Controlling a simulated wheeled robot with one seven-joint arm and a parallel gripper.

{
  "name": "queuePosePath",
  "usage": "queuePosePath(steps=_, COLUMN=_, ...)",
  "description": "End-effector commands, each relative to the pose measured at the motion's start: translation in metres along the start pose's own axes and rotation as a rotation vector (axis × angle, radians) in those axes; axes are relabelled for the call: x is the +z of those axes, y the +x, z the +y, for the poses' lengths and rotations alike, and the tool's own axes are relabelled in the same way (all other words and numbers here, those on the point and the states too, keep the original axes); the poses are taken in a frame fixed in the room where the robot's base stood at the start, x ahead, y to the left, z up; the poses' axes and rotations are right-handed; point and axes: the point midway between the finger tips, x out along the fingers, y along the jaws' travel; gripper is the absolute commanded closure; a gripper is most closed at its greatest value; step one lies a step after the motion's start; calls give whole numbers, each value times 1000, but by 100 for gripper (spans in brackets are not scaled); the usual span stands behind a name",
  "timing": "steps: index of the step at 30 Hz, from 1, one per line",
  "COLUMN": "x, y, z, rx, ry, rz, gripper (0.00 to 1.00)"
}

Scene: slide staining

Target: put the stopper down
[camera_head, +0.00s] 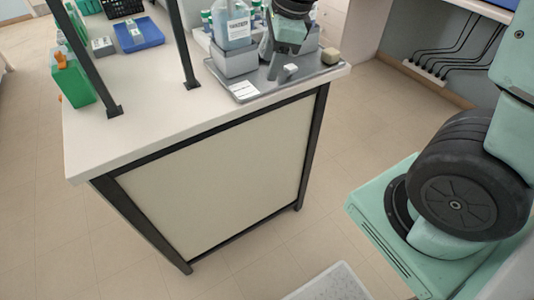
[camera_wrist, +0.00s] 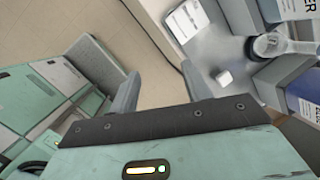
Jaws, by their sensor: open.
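A small pale block, likely the stopper (camera_head: 288,72), lies on the grey tray (camera_head: 268,88) near its front edge. It also shows in the wrist view (camera_wrist: 224,78), just right of the right-hand finger and apart from it. My gripper (camera_head: 284,46) is above the tray, behind the block in the head view. In the wrist view my gripper (camera_wrist: 160,88) has its two fingers wide apart with nothing between them. Floor and the bench edge show beyond the gap.
A labelled bottle (camera_head: 235,28) stands in a grey holder (camera_head: 233,62) left of my gripper. A white label card (camera_head: 243,90) and a beige block (camera_head: 331,56) are on the tray. A blue tray (camera_head: 139,36) and green box (camera_head: 74,80) stand left. The bench top's front left is clear.

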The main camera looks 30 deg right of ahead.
Motion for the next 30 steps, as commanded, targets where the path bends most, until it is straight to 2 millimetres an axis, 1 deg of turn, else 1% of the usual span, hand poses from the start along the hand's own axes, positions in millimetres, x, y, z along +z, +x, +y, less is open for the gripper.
queuePosePath(steps=1, x=14, y=1, z=22, rx=31, ry=-197, rz=-6, gripper=52)
queuePosePath(steps=2, x=20, y=2, z=35, rx=48, ry=-324, rz=-9, gripper=52)
queuePosePath(steps=3, x=28, y=3, z=52, rx=70, ry=-492, rz=-14, gripper=52)
queuePosePath(steps=5, x=39, y=3, z=78, rx=101, ry=-748, rz=-27, gripper=52)
queuePosePath(steps=6, x=44, y=4, z=95, rx=123, ry=-917, rz=-36, gripper=52)
queuePosePath(steps=7, x=47, y=3, z=107, rx=137, ry=-1045, rz=-43, gripper=52)
queuePosePath(steps=8, x=50, y=3, z=120, rx=152, ry=-1173, rz=-52, gripper=52)
queuePosePath(steps=9, x=53, y=3, z=137, rx=171, ry=-1343, rz=-65, gripper=52)
queuePosePath(steps=11, x=54, y=2, z=161, rx=199, ry=-1594, rz=-85, gripper=52)
queuePosePath(steps=12, x=54, y=1, z=176, rx=218, ry=-1754, rz=-100, gripper=52)
queuePosePath(steps=15, x=51, y=-1, z=207, rx=257, ry=-2106, rz=-136, gripper=52)
queuePosePath(steps=16, x=50, y=-2, z=214, rx=267, ry=-2195, rz=-147, gripper=52)
queuePosePath(steps=18, x=46, y=-3, z=228, rx=289, ry=-2365, rz=-169, gripper=52)
queuePosePath(steps=22, x=42, y=-4, z=242, rx=311, ry=-2557, rz=-194, gripper=52)
queuePosePath(steps=25, x=41, y=-4, z=245, rx=318, ry=-2605, rz=-202, gripper=52)
queuePosePath(steps=30, x=41, y=-4, z=245, rx=318, ry=-2606, rz=-203, gripper=52)
